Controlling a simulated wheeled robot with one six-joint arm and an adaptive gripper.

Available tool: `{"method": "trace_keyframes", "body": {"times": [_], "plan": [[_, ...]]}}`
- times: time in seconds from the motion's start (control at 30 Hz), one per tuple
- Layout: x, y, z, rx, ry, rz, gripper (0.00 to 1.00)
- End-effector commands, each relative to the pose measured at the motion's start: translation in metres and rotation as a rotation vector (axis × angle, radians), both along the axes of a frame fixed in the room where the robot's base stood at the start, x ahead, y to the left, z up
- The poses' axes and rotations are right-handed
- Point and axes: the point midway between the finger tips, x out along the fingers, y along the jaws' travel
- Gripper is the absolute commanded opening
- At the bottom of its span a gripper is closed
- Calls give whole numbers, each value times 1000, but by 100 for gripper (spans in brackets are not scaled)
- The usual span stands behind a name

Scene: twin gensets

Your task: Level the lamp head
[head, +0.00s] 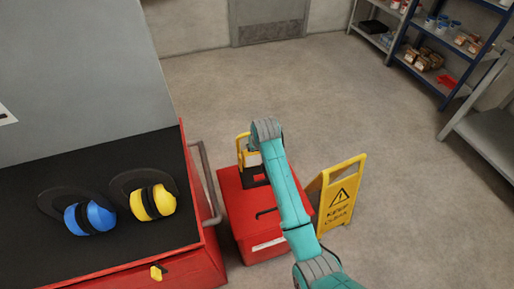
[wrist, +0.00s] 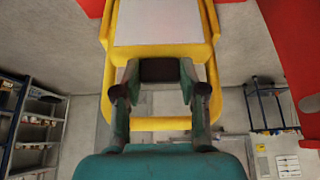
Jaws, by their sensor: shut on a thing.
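The work lamp has a yellow-framed head (head: 243,147) and stands on a red toolbox (head: 234,200) in the head view. The wrist view shows the lamp head's yellow frame and pale panel (wrist: 165,22) close up. My gripper (wrist: 160,72) is shut on the lamp head, with a dark piece between its fingertips. In the head view my teal arm hides the fingers and part of the lamp. I cannot tell the head's exact tilt.
A red cabinet with a black top (head: 110,245) stands at left, carrying blue earmuffs (head: 90,217) and yellow earmuffs (head: 153,202). A yellow floor sign (head: 341,195) stands close right of my arm. Shelves (head: 440,45) are at the far right. The floor behind is clear.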

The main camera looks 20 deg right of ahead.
Motion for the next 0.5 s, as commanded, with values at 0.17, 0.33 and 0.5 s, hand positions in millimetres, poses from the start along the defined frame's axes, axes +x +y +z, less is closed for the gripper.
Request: {"method": "trace_keyframes", "body": {"times": [0.17,0.33,0.5], "plan": [[-1,0,-2,0,5,0,0],[-1,0,-2,0,4,0,59],[-1,0,-2,0,3,0,67]]}}
